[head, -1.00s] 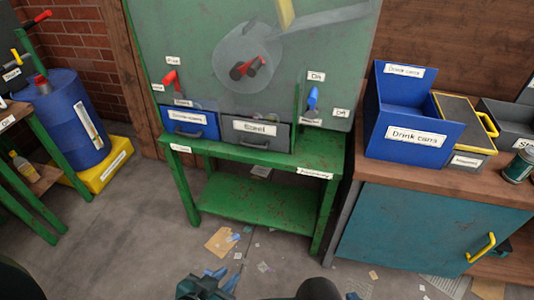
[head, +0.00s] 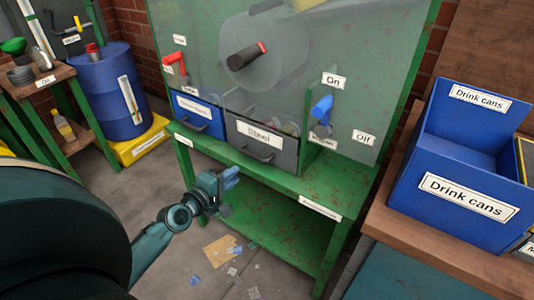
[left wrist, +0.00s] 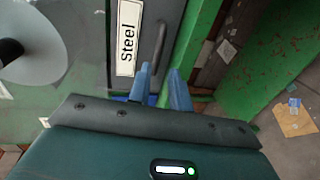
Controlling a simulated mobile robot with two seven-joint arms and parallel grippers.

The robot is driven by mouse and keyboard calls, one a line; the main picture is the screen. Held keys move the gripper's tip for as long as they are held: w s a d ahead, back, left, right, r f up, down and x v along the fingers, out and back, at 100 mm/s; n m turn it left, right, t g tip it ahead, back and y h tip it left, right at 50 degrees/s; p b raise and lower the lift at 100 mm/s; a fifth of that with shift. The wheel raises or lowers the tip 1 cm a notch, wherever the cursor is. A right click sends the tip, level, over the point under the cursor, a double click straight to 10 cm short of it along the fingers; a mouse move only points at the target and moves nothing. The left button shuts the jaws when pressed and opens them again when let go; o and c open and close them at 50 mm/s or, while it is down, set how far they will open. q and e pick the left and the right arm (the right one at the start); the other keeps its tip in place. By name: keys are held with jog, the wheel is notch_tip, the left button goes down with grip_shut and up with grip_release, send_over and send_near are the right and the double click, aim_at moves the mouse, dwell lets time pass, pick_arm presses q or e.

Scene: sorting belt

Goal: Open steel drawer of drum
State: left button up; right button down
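The grey steel drawer (head: 262,143) sits in the lower part of the green drum machine (head: 300,60), right of a blue drawer (head: 198,116). It looks shut, with a dark bar handle (head: 257,153) on its front. In the left wrist view the drawer (left wrist: 145,50) shows its "Steel" label and handle (left wrist: 158,47). My left gripper (head: 232,172) is in front of and below the drawer, apart from the handle. Its two blue fingers (left wrist: 160,85) are parted with nothing between them. My right gripper is not in view.
A red lever (head: 175,62) and a blue lever (head: 322,110) by On/Off labels flank the drawers. The green bench (head: 285,183) lies below. A blue drink cans bin (head: 450,185) stands on the right counter. A blue barrel (head: 105,95) is at left.

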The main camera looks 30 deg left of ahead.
aim_at(256, 159)
pick_arm(q)
jog(key=b+x, duration=0.1)
jog(key=x, duration=1.1)
jog(key=shift+w+f+b, duration=0.1)
jog(key=shift+w+b, duration=0.2)
jog(key=shift+b, duration=0.1)
jog(key=shift+c, duration=0.2)
grip_shut()
